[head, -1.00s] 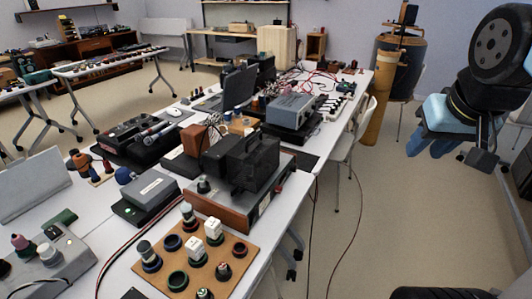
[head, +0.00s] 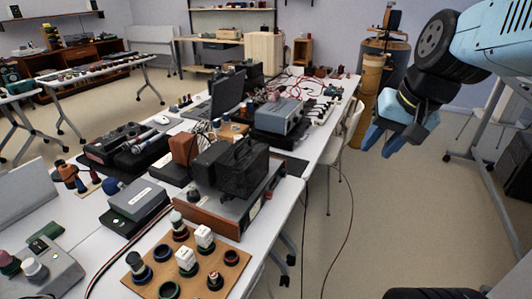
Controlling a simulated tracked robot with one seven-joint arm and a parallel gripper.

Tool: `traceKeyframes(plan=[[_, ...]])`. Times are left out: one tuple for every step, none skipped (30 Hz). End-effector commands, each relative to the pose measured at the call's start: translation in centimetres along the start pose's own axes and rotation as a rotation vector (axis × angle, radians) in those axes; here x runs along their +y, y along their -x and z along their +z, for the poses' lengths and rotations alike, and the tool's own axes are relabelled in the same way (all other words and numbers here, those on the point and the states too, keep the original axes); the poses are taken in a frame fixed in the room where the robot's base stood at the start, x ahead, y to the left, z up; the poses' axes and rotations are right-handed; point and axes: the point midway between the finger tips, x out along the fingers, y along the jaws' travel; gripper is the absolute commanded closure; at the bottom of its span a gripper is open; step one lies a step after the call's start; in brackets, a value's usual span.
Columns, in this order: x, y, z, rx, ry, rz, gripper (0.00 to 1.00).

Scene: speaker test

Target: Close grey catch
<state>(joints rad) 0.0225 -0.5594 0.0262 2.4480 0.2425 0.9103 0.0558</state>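My gripper (head: 384,140), with blue fingers, hangs at the upper right over the floor, to the right of the long white table (head: 262,236). Its fingers look apart, with nothing seen between them, and it touches nothing. I cannot make out a grey catch for certain. A grey box (head: 138,199) with a white label sits on a black base on the table. A brown-sided device (head: 205,215) with a black case (head: 243,168) on top stands to its right. A grey instrument (head: 280,116) stands farther back. Any catch on these is too small to tell.
A brown board (head: 150,287) with knobs, rings and white blocks lies at the table's near end. A laptop (head: 227,95) and red cables (head: 308,86) are farther back. A white chair (head: 350,130) stands by the table's right edge. The floor at right is mostly open.

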Motion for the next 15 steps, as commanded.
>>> traceKeyframes(plan=[[-0.7, -1.0, -0.6, -0.035, -0.044, -0.026, 0.64], [-1.1, -1.4, -0.9, -0.052, -0.071, -0.043, 0.64], [-1.7, -2.0, -1.4, -0.074, -0.106, -0.065, 0.64], [-2.1, -2.5, -1.8, -0.092, -0.133, -0.081, 0.64], [-2.5, -3.0, -2.1, -0.109, -0.161, -0.097, 0.64], [-3.1, -3.7, -2.5, -0.133, -0.198, -0.118, 0.64], [-3.5, -4.2, -2.9, -0.15, -0.225, -0.134, 0.64], [-3.9, -4.7, -3.2, -0.167, -0.252, -0.149, 0.64], [-4.5, -5.4, -3.7, -0.19, -0.29, -0.169, 0.64], [-4.9, -5.9, -4.1, -0.207, -0.32, -0.184, 0.64], [-5.2, -6.4, -4.4, -0.224, -0.349, -0.198, 0.64], [-5.7, -7.1, -4.9, -0.246, -0.388, -0.218, 0.64], [-6.1, -7.6, -5.3, -0.263, -0.418, -0.231, 0.64], [-6.5, -8.1, -5.7, -0.279, -0.448, -0.245, 0.64], [-6.9, -8.9, -6.2, -0.301, -0.489, -0.263, 0.64]])
